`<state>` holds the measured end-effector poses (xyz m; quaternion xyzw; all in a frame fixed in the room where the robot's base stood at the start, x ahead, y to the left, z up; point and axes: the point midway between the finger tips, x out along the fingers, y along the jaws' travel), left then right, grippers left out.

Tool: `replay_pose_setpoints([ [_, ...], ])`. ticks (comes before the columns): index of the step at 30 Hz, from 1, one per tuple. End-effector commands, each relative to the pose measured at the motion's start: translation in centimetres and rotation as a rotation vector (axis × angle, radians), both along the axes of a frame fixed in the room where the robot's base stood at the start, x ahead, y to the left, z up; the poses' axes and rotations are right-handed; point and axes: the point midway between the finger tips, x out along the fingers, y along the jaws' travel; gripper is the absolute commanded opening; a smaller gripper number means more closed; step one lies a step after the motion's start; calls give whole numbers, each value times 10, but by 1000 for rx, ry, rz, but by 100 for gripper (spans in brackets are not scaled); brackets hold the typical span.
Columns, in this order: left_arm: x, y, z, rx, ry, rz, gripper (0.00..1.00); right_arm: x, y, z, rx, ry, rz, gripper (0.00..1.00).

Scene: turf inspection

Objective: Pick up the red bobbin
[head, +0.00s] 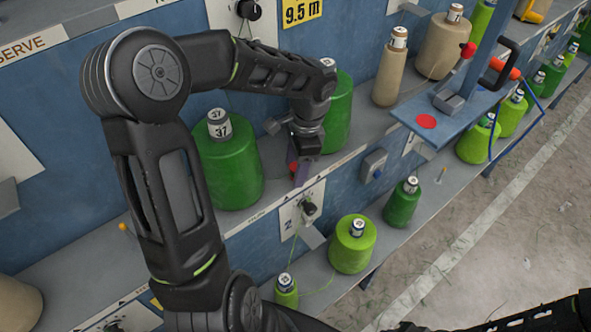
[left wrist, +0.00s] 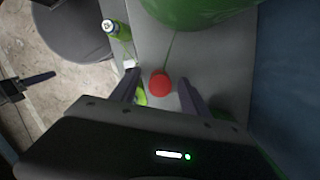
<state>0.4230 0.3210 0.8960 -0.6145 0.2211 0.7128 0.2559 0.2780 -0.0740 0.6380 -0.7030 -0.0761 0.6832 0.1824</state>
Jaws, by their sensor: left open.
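The red bobbin (left wrist: 160,83) is small and round in the left wrist view. It lies on the grey shelf between my left gripper's two fingers (left wrist: 162,92), with a gap on each side. In the head view only a bit of the red bobbin (head: 293,167) shows beside the fingers. My left gripper (head: 302,172) is open and points down at the upper shelf, in front of the blue wall. Whether the fingertips touch the shelf I cannot tell. Dark parts of my right arm show at the lower right of the head view, without clear jaws.
A large green cone (head: 230,165) stands left of my left gripper, and another green cone (head: 338,112) stands close behind it. A blue stand with a red disc (head: 426,121) juts out at the right. Lighter green cones (head: 352,245) stand on the lower shelf.

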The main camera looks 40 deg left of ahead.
Motion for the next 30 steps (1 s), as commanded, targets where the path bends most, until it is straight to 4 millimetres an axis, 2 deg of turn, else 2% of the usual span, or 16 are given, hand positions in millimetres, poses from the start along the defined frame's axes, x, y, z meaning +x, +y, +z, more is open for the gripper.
replay_pose_setpoints([
  [4, 0, 0, 0, 0, 0, 0, 53, 0, 0, 0, 0, 0, 0, 36],
  [23, 0, 0, 0, 0, 0, 0, 1, 0, 0, 0, 0, 0, 0, 36],
  [30, 0, 0, 0, 0, 0, 0, 0, 0, 0, 0, 0, 0, 0, 36],
])
